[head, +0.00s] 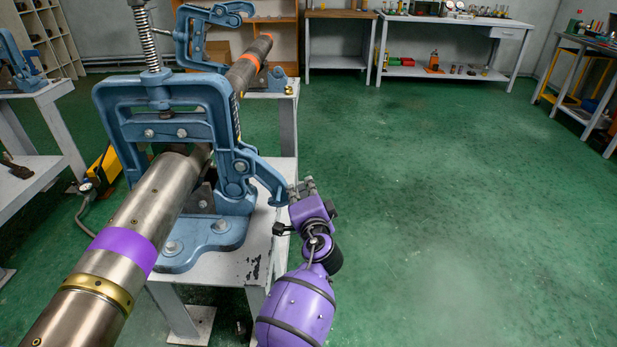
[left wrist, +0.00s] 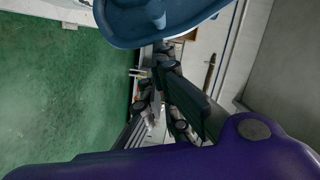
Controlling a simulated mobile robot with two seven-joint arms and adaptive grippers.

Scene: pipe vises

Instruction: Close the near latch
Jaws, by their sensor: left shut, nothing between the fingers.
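The near blue pipe vise (head: 110,105) stands on a white stand, clamped around a long metal pipe (head: 150,205) with a purple band. Its near latch (head: 262,176) is a blue lever on the right side of the frame, angled out and down to the right. My left gripper (head: 301,187) is shut and empty, just right of the latch's outer end. Whether they touch is unclear. In the left wrist view, the shut fingers (left wrist: 160,75) point up the picture, and a blue vise part (left wrist: 150,20) shows above them. My right gripper is not in view.
A second blue vise (head: 183,35) holds the pipe farther back. The white stand's top (head: 235,266) is below the near vise. A yellow tool (head: 105,165) is on the floor to the left. Green floor (head: 430,180) is open to the right, with workbenches at the back.

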